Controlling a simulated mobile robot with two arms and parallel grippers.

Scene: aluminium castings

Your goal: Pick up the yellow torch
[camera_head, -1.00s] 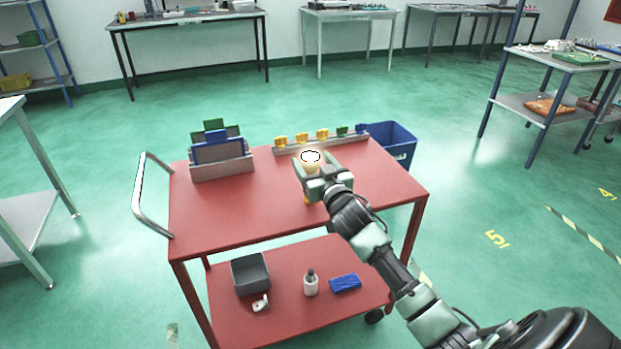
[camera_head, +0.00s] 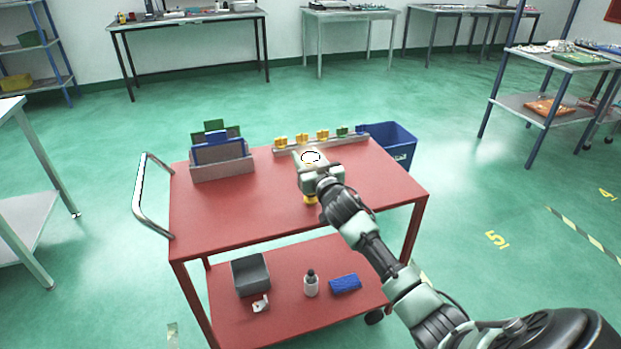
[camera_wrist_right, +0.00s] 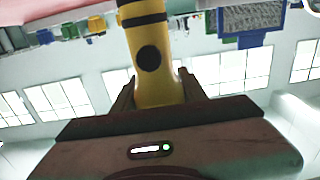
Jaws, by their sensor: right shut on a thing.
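The yellow torch (camera_wrist_right: 152,60) has dark bands and a dark round spot, and it stands between the two fingers in the right wrist view. My right gripper (camera_wrist_right: 158,90) is shut on it. In the head view my right gripper (camera_head: 310,172) is over the red cart top, and a bit of the yellow torch (camera_head: 310,199) shows below it. The gripper hides most of the torch there. I cannot tell whether the torch touches the cart top. My left gripper is not in view.
The red cart (camera_head: 215,218) carries a grey holder with green and blue boards (camera_head: 222,172) at the left. A rail with several yellow, green and blue pieces (camera_head: 322,143) runs along its back edge. The front left of the top is clear.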

